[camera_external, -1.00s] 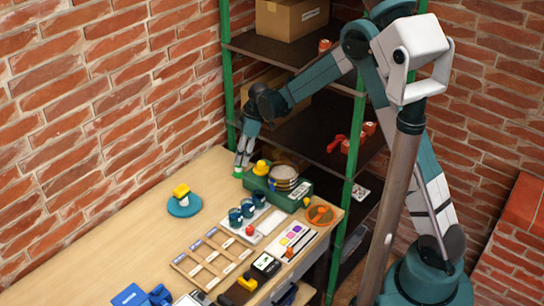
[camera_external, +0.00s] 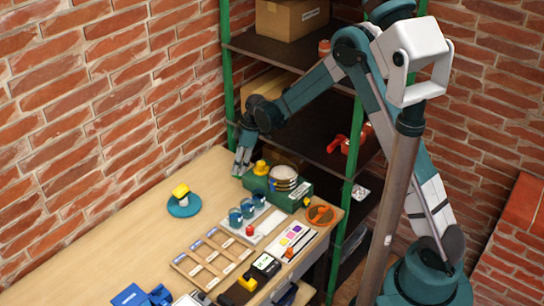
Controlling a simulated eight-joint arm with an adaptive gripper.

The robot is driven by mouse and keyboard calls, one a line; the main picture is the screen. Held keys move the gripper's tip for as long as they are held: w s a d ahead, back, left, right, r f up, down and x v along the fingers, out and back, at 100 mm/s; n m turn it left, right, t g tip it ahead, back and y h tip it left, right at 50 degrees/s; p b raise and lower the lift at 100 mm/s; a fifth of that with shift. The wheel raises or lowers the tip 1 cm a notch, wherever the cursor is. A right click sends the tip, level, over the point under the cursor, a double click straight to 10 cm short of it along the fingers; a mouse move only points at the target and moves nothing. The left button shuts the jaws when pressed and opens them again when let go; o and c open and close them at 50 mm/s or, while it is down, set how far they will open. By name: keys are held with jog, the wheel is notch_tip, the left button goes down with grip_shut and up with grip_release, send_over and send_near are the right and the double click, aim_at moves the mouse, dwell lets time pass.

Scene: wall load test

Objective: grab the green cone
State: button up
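My gripper (camera_external: 241,169) points down at the back of the wooden table, left of the dark green machine, with its fingertips close to the tabletop. Its fingers are small in this view, and I cannot tell whether they are apart or closed on something. I cannot clearly make out the green cone now; the fingers may hide it.
The green machine (camera_external: 262,186) with a yellow knob stands just right of my gripper. A teal disc (camera_external: 184,208) with a yellow-topped piece lies to the left. Blue cups (camera_external: 247,209) and wooden trays (camera_external: 211,258) are nearer the front. The table's left side is clear.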

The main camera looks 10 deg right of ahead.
jog(key=shift+a+f, duration=0.1)
jog(key=shift+f, duration=0.25)
dwell(0.3)
jog(key=c, duration=0.9)
